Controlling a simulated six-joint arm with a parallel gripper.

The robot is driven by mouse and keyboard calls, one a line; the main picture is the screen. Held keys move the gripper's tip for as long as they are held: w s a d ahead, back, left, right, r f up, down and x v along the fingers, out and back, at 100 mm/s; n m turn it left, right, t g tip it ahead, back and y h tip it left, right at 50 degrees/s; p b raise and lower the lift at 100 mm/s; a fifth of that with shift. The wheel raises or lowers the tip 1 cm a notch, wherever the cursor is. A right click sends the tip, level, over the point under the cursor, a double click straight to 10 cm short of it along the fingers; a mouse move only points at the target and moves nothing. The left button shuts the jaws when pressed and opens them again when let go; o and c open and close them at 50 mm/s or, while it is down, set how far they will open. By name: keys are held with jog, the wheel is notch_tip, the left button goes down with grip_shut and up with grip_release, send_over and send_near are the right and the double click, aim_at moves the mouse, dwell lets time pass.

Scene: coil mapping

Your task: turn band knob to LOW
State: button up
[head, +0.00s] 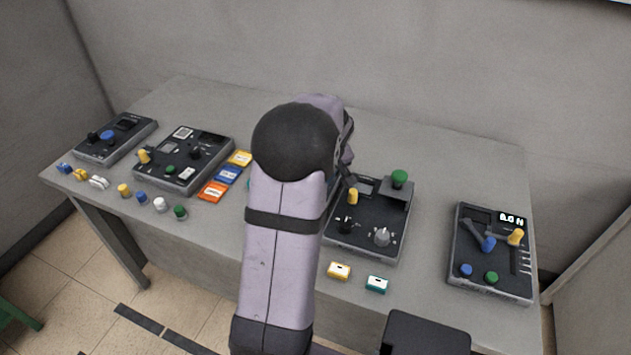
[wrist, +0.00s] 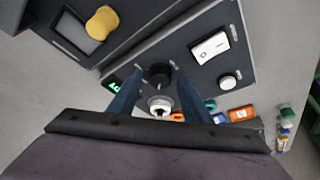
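No label for the band knob is readable, so I cannot tell which knob it is. In the wrist view a black knob (wrist: 157,74) stands on a dark panel, beyond a silver-white knob (wrist: 160,106). My gripper (wrist: 160,90) is open, its two blue fingers apart with the silver-white knob showing between them. I cannot tell whether either finger touches a knob. In the head view my arm hides the gripper and part of the table's middle. A dark panel (head: 350,238) right of my arm carries a silver knob (head: 382,237).
A yellow knob (wrist: 102,22) stands on a neighbouring panel. A white rocker switch (wrist: 210,47) and white button (wrist: 228,82) are right of the fingers.

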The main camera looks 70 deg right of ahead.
jog(key=v, duration=0.7)
jog(key=shift+r+b, duration=0.15)
jog(key=shift+b, duration=0.3)
jog(key=w+a+n+y+p, duration=0.1)
jog(key=w+a+n+p, duration=0.1)
jog(key=w+a, duration=0.75)
jog(key=w+a+n+y+p, duration=0.2)
jog(key=w+a, duration=0.5)
jog(key=a, duration=0.5)
jog(key=a+n+g+p, duration=0.2)
jog(key=a, duration=1.1)
jog(key=s+a+n+g+p, duration=0.1)
jog(key=s+a+n+p, duration=0.35)
jog(key=a, duration=0.75)
notch_tip(320, 180, down, 16)
jog(key=s+m+b, duration=0.1)
jog(key=b, duration=1.6)
jog(key=shift+s+a+m, duration=0.2)
jog(key=shift+m, duration=0.15)
